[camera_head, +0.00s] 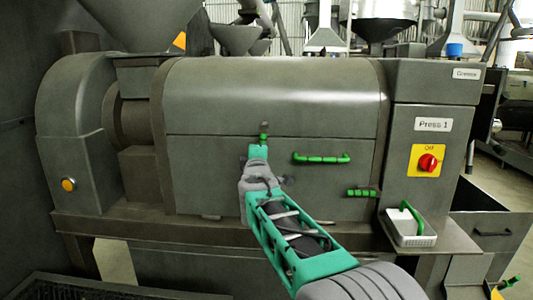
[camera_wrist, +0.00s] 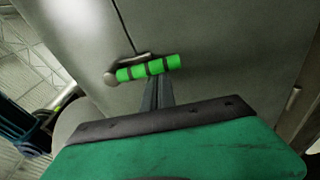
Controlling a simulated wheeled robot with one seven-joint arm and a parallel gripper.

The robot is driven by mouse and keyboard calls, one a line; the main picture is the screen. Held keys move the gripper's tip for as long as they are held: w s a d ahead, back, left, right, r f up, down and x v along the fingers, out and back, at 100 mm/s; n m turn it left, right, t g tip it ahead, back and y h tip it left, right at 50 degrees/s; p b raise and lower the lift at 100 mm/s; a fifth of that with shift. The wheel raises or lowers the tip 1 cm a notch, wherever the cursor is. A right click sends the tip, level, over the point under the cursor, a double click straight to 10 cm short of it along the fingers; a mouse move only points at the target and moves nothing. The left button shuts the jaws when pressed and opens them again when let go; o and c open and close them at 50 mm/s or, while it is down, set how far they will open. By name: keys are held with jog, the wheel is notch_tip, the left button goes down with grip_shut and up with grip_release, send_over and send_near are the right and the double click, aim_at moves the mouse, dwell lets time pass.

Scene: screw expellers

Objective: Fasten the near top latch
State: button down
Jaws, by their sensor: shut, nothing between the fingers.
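The near top latch (camera_head: 264,136) is a small green handle at the seam between the curved cover and the front panel of the press. In the wrist view, the latch (camera_wrist: 150,68) is a green bar with dark bands and a round metal knob at its left end. It lies across the panel seam. My gripper (camera_head: 263,145) is just below the latch in the head view. In the wrist view, the shut fingers (camera_wrist: 156,84) point at the middle of the bar. They hold nothing, and I cannot tell whether they touch it.
A green horizontal handle (camera_head: 322,158) sits on the front panel, with another green latch (camera_head: 361,193) lower right. A control column with a red knob (camera_head: 428,162) stands at the right.

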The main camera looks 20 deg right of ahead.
jog(key=shift+d, duration=0.2)
dwell(0.4)
jog(key=a, duration=0.1)
jog(key=w+a, duration=0.1)
jog(key=a, duration=0.1)
jog(key=shift+w+a, duration=0.25)
jog(key=shift+a, duration=0.15)
jog(key=b+v, duration=0.2)
jog(key=v, duration=0.7)
jog(key=shift+s, duration=0.3)
jog(key=shift+d, duration=0.1)
